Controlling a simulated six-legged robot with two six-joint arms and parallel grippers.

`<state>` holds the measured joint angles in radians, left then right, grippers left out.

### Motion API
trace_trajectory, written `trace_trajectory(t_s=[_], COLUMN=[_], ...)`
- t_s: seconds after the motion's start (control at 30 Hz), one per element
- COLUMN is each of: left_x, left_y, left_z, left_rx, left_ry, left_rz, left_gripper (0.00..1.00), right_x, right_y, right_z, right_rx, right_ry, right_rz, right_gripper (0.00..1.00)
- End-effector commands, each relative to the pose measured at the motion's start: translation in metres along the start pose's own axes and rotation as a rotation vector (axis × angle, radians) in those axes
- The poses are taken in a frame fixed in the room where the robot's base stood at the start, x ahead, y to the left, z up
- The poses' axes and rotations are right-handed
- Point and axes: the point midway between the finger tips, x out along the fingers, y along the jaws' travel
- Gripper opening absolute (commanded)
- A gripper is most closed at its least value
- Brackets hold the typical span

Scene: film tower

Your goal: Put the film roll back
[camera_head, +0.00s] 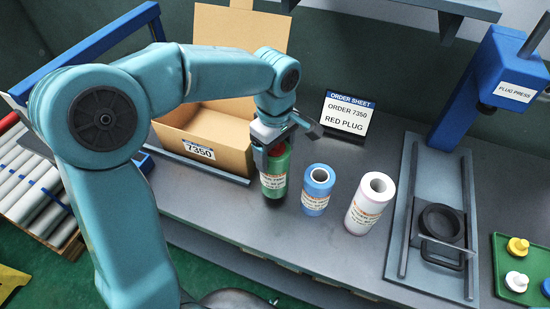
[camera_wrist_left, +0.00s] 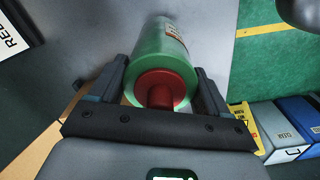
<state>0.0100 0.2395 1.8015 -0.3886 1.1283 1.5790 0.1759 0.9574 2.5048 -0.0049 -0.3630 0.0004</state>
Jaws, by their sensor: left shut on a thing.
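A green film roll (camera_head: 274,176) with a printed label stands upright at the left of a row of rolls on the grey bench. My left gripper (camera_head: 279,138) is shut around its upper part from above. In the left wrist view the green roll (camera_wrist_left: 165,58) sits between both fingers, with a red plug (camera_wrist_left: 160,88) in its near end. A blue roll (camera_head: 317,188) and a white roll (camera_head: 369,204) stand to its right, both with open cores. Whether the green roll touches the bench is hard to tell. My right gripper is not in view.
An open cardboard box (camera_head: 205,138) marked 7350 stands behind and left of the gripper. The order sheet (camera_head: 347,115) reads "ORDER 7350 RED PLUG". The blue plug press (camera_head: 478,95) and a green tray (camera_head: 505,257) with plugs are right.

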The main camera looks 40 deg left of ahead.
Motion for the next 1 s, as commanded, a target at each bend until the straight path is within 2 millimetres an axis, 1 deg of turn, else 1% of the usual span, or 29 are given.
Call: trace_trajectory(t_s=[0.03,0.1,0.2,0.47,0.6,0.63,0.67,0.7,0.87,0.97,1.0], left_x=[0.009,0.020,0.028,0.029,0.034,0.033,0.033,0.033,0.033,0.027,0.025], left_y=[0.000,0.001,0.001,0.001,0.001,0.001,0.001,0.001,0.001,0.001,0.001], left_z=[0.000,0.000,-0.001,0.000,0.000,0.000,0.000,0.000,0.000,0.000,0.000], left_rx=[0.000,0.001,0.001,0.001,0.001,0.001,0.001,0.001,0.001,0.001,0.001], left_ry=[0.000,0.001,0.001,0.001,0.001,0.000,0.000,0.000,0.000,0.000,0.001], left_rz=[-0.004,-0.003,-0.001,0.001,0.001,0.000,0.000,-0.001,-0.001,-0.001,0.001], left_gripper=[0.00,0.00,0.00,0.00,0.00,0.87,0.96,1.00,1.00,1.00,1.00], right_x=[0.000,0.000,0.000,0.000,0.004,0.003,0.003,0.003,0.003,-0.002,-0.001], right_y=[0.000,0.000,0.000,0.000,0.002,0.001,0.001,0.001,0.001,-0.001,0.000], right_z=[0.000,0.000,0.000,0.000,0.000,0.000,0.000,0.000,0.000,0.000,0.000], right_rx=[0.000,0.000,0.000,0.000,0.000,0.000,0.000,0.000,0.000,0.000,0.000], right_ry=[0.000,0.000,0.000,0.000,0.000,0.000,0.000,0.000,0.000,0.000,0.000], right_rz=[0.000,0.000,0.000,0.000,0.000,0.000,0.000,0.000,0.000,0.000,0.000], right_gripper=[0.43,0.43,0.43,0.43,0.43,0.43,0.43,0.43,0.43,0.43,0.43])
